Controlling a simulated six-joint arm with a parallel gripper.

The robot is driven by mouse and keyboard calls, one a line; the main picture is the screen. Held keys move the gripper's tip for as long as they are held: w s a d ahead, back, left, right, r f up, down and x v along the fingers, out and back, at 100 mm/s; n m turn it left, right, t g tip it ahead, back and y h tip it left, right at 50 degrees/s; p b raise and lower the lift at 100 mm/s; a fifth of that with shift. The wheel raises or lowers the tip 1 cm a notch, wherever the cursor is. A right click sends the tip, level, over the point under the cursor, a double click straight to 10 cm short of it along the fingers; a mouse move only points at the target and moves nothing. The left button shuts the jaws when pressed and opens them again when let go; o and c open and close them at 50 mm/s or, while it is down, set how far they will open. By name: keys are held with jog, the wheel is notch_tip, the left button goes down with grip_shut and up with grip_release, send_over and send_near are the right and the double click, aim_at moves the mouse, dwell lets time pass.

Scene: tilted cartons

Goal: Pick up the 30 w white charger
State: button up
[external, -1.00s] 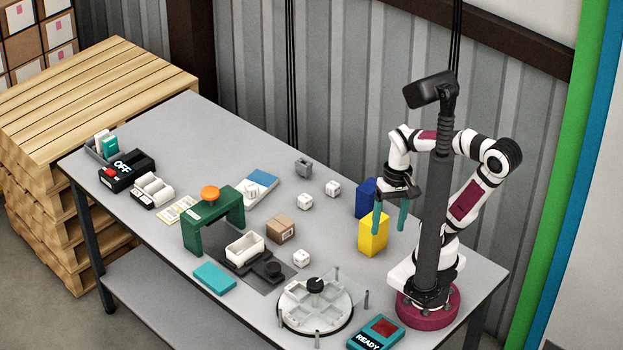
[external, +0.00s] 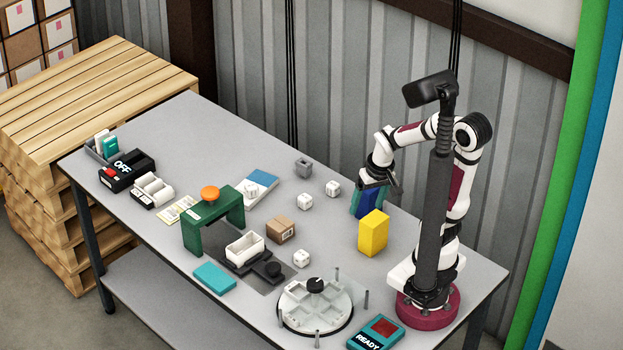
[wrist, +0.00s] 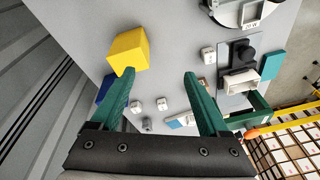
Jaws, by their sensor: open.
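Several small white cube-shaped chargers are on the table. One (external: 333,188) is at the back, a second (external: 304,201) is left of it, and a third (external: 301,258) is nearer the front. Another (external: 251,191) rests on a blue and white book. Three also show in the wrist view, at the right (wrist: 208,55), middle (wrist: 162,103) and left (wrist: 135,107). Their wattage marks are too small to read. My gripper (external: 369,205) is above the table beside the blue box; in the wrist view my gripper (wrist: 158,75) has its green fingers apart with nothing between them.
A yellow box (external: 373,233) and a blue box (external: 361,204) stand close to my gripper. A small carton (external: 282,230), a green arch (external: 188,237), a round compartment dial (external: 338,318) and a grey cup (external: 304,168) stand around.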

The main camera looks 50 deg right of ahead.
jog(key=w+d+f+n+t+h, duration=0.1)
jog(key=w+d+f+t, duration=0.15)
jog(key=w, duration=0.35)
jog(key=w+d+f+n+t, duration=0.1)
jog(key=w+d+f+t, duration=0.15)
jog(key=w, duration=0.45)
jog(key=n+t, duration=0.2)
jog(key=t, duration=0.2)
send_over(309, 200)
jog(key=s, duration=0.5)
notch_tip(309, 200, down, 3)
jog(key=shift+n+t+y, duration=0.3)
jog(key=shift+y, duration=0.2)
notch_tip(309, 200, down, 7)
jog(key=shift+f, duration=0.15)
jog(key=x, duration=0.7)
jog(key=shift+w+f, duration=0.1)
jog(key=shift+w, duration=0.2)
grip_shut()
